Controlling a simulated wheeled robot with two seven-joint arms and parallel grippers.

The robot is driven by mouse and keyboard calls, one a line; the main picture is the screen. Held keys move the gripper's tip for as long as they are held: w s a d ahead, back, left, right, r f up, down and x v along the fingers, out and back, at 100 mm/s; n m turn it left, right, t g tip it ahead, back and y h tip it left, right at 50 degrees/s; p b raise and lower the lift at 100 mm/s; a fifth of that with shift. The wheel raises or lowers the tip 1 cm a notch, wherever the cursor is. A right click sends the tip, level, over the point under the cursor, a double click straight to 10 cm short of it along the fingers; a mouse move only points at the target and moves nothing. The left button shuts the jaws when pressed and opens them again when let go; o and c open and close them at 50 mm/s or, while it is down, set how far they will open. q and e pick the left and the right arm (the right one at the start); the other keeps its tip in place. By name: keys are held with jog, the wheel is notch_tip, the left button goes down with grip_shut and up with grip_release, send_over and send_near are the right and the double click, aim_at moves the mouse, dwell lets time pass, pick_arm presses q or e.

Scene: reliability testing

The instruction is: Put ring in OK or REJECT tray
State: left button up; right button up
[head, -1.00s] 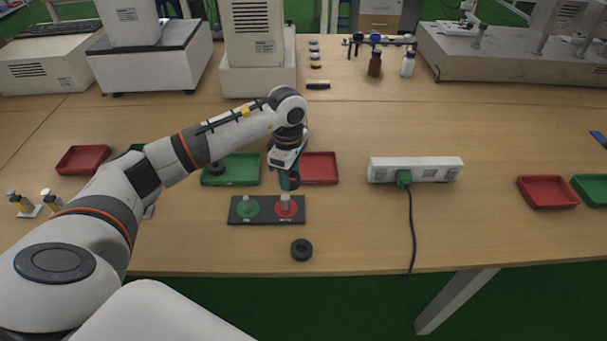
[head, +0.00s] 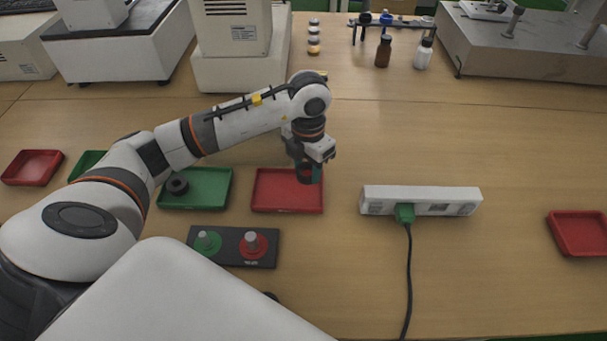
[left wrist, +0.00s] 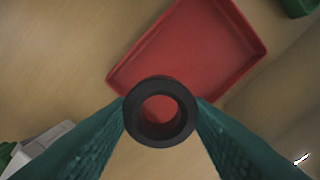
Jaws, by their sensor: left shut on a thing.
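My left gripper (head: 308,172) is over the right part of a red tray (head: 262,192). In the left wrist view its two teal fingers are shut on a black ring (left wrist: 160,139), and the red tray (left wrist: 190,50) lies below and beyond it. The ring is partly hidden by the fingers in the head view. A green tray (head: 208,192) stands left of the red one and holds another black ring (head: 178,184). In front is a black board (head: 232,257) with a green disc (head: 207,243) and a red disc (head: 253,244), each with a peg. My right gripper is not in view.
A white power strip (head: 420,193) with a green plug and black cable lies right of the tray. Other red trays stand at the far left (head: 32,168) and far right (head: 580,235). A dark object (head: 271,296) shows at my body's edge. Bottles and machines stand behind.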

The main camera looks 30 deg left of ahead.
aim_at(307, 192)
pick_arm(q)
jog(key=shift+f, duration=3.1)
jog(key=shift+f, duration=0.15)
jog(key=o, duration=0.7)
notch_tip(307, 192, up, 12)
jog(key=shift+r, duration=0.2)
